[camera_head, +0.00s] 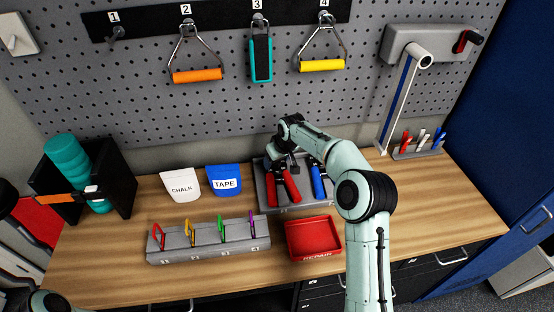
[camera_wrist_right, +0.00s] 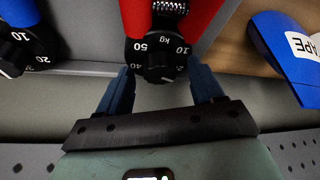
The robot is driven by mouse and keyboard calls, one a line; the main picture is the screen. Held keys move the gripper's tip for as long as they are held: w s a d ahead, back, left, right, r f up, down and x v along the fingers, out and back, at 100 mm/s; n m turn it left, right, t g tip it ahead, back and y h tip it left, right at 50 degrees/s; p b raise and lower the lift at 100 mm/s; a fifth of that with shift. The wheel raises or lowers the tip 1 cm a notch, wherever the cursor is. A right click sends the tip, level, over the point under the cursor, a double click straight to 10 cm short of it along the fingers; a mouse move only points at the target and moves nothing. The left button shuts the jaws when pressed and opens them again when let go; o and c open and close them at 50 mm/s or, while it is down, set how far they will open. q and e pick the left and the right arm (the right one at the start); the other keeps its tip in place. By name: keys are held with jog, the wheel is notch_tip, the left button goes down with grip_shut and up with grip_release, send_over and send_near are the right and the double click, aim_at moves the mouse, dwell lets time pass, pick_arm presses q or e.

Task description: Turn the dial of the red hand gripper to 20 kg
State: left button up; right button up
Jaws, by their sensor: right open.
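The red hand gripper (camera_head: 283,189) lies in a grey tray (camera_head: 287,208) on the bench. In the right wrist view its red handles (camera_wrist_right: 203,14) come down from the top, with a spring between them. Its black dial (camera_wrist_right: 157,62) shows "kg", 50 and 40 on the left and 10 on the right; I cannot tell which value is set. My right gripper (camera_head: 286,163) is over the tray's back. In the right wrist view its open blue fingers (camera_wrist_right: 164,80) stand on either side of the dial's near end, apparently with gaps. My left gripper is out of view.
A blue hand gripper (camera_head: 317,182) lies beside the red one, its dial close to my fingers' left. A blue TAPE box (camera_head: 224,180), a white CHALK box (camera_head: 180,184), a red REPAIR tray (camera_head: 314,239) and a clip rack (camera_head: 207,239) surround the grey tray. The pegboard rises behind.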

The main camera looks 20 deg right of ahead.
jog(key=shift+r, duration=0.1)
jog(key=v, duration=1.3)
jog(key=shift+r, duration=0.1)
dwell(1.6)
